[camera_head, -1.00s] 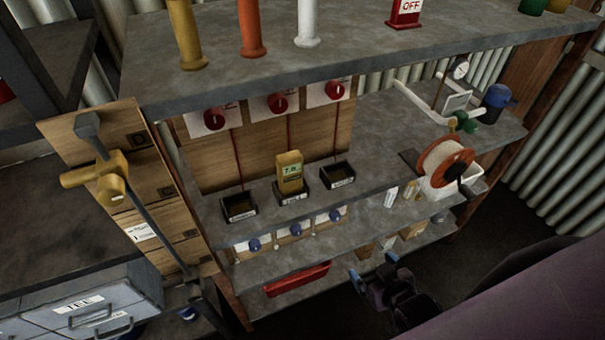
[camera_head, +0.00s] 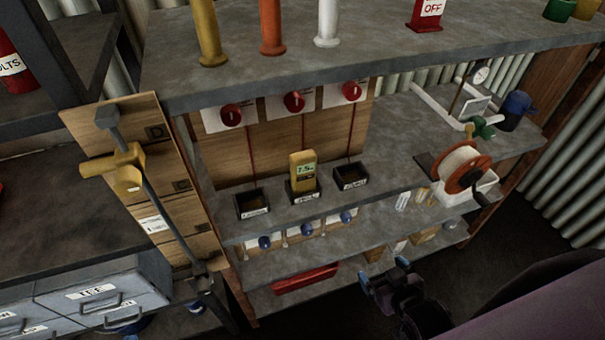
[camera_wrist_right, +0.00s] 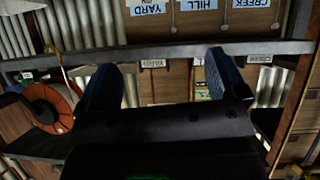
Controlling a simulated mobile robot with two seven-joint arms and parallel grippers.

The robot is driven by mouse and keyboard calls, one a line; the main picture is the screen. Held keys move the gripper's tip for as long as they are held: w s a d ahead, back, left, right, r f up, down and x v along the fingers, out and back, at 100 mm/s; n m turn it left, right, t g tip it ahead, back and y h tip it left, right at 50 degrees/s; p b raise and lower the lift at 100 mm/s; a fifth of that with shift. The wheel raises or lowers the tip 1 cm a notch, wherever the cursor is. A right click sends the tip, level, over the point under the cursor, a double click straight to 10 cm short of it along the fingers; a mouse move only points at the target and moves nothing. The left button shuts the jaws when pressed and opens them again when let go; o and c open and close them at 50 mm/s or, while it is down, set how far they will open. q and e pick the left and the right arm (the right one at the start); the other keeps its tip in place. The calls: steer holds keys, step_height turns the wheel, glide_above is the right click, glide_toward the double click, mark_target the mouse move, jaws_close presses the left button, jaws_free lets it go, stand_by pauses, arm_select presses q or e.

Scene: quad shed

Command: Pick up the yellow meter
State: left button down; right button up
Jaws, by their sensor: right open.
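The yellow meter (camera_head: 303,172) stands upright in the middle one of three small black trays on the middle shelf. It has a pale display on its upper front. My right gripper (camera_head: 388,275) is in front of the shelves, lower and to the right of the meter, clear of it. In the right wrist view the gripper's blue fingers (camera_wrist_right: 165,80) are spread apart with nothing held. My left gripper is not in view.
Black trays (camera_head: 252,204) (camera_head: 350,176) flank the meter. A red-orange cable reel (camera_head: 463,172) stands at the shelf's right. A red tray (camera_head: 305,278) lies on a lower shelf.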

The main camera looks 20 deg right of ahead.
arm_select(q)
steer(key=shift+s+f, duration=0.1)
arm_select(e)
steer(key=shift+o, duration=0.4)
steer(key=t+y+b, duration=0.1)
steer(key=t+b, duration=0.5)
steer(key=b, duration=0.1)
glide_toward(306, 165)
steer(key=shift+m, duration=0.3)
steer(key=shift+w+a+r, duration=0.1)
steer(key=shift+w+a, duration=0.05)
steer(key=shift+w, duration=1.6)
steer(key=shift+w+a, duration=0.2)
steer(key=shift+w, duration=1.6)
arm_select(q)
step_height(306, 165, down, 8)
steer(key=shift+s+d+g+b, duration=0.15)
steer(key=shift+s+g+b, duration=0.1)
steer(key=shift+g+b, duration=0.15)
arm_select(e)
steer(key=shift+w+f, duration=0.2)
steer(key=shift+w, duration=2.1)
